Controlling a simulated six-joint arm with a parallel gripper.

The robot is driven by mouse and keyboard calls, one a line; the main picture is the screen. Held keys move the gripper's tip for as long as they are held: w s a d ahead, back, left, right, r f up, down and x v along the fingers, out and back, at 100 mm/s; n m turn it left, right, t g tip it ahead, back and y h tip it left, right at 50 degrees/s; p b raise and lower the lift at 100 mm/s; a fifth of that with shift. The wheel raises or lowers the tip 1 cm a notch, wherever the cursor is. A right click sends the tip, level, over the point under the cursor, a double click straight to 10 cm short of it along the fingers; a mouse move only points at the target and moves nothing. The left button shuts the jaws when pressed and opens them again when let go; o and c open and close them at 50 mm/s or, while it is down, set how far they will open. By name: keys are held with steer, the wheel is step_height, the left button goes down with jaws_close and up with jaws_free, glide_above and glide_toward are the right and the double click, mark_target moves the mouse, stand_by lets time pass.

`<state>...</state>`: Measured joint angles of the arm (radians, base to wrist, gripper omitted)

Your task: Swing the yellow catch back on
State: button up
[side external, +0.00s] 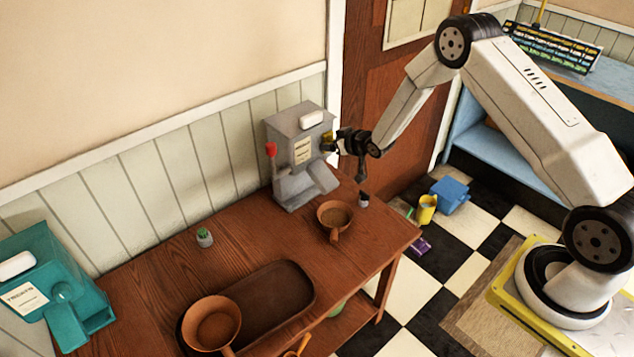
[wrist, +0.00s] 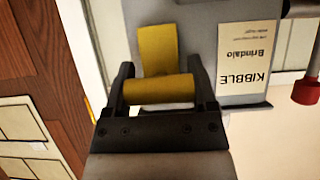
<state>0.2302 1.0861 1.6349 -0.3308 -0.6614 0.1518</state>
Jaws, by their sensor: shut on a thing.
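The yellow catch (wrist: 158,50) is on the side of the grey kibble dispenser (side external: 296,137). Its plate lies against the dispenser and its yellow bar stands out towards me. In the side view the catch (side external: 328,138) is small and partly covered by my gripper. My gripper (wrist: 160,90) is shut on the yellow bar, with one dark finger at each end of it. In the side view my gripper (side external: 340,143) is at the right side of the dispenser. The dispenser's label (wrist: 248,55) reads KIBBLE and appears upside down in the wrist view.
A red knob (side external: 270,149) is on the dispenser's left. A brown bowl with a handle (side external: 334,216) and a small dark jar (side external: 363,199) stand on the table (side external: 371,242) below. A teal dispenser (side external: 62,290) is at far left. The wooden door (side external: 390,80) is behind my gripper.

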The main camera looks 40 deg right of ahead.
stand_by(0.5)
steer(key=o, duration=1.2)
steer(key=shift+c, duration=0.2)
steer(key=shift+s+r, duration=0.15)
steer(key=v, duration=0.7)
steer(key=shift+r, duration=0.15)
steer(key=shift+s, duration=0.15)
steer(key=shift+r, duration=0.1)
steer(key=s+a+r+g, duration=0.3)
steer(key=s, duration=0.5)
steer(key=s+a+r+g, duration=0.3)
steer(key=s+a, duration=0.1)
steer(key=s, duration=0.5)
steer(key=s+a+r+g, duration=0.3)
steer(key=s, duration=0.5)
steer(key=shift+s+a+r+g, duration=0.25)
steer(key=shift+r+g, duration=0.05)
